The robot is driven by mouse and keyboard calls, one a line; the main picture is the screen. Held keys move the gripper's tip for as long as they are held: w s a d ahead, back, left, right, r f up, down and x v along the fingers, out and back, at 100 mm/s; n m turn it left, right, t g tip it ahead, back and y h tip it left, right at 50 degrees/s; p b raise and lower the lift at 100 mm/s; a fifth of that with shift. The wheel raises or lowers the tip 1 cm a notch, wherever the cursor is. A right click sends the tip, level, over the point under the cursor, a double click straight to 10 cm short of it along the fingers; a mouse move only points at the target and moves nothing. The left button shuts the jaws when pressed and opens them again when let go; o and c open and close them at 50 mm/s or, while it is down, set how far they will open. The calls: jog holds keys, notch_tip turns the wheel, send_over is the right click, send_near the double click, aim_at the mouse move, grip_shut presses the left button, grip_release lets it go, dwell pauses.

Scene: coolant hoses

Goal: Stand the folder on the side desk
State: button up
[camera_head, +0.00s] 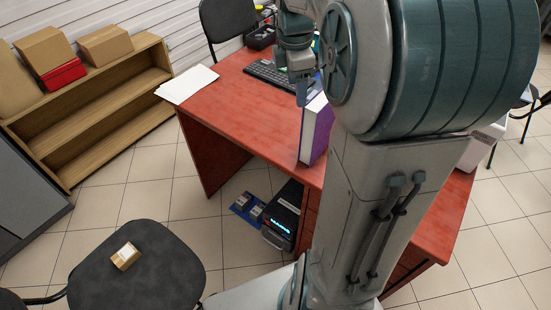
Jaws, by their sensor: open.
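A purple folder (317,132) with a pale spine stands upright on the red-brown desk (225,110), close to its front edge. My arm hides part of its right side. My gripper (304,92) points down just above the folder's top edge. Its jaws are open, and one finger shows clearly. I cannot tell whether the finger touches the folder or is only in front of or behind it. No second desk can be made out clearly.
A keyboard (268,73) and white papers (187,84) lie on the desk. A dark computer case (283,215) stands below. A chair (135,265) with a small box (125,256) is at front left. A wooden shelf (95,105) stands behind it. Tiled floor lies open between.

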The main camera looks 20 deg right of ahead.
jog(key=s+a+f+m+t, duration=0.1)
jog(key=s+a+f+m, duration=0.2)
jog(key=s+a+m, duration=0.2)
jog(key=s+a+f+m+t+y, duration=0.1)
jog(key=s+a+f+m, duration=0.2)
jog(key=s+a+m, duration=0.3)
jog(key=s+m, duration=0.3)
jog(key=m, duration=0.2)
jog(key=shift+s+a+f, duration=0.3)
jog(key=shift+s, duration=0.05)
jog(key=shift+a, duration=0.1)
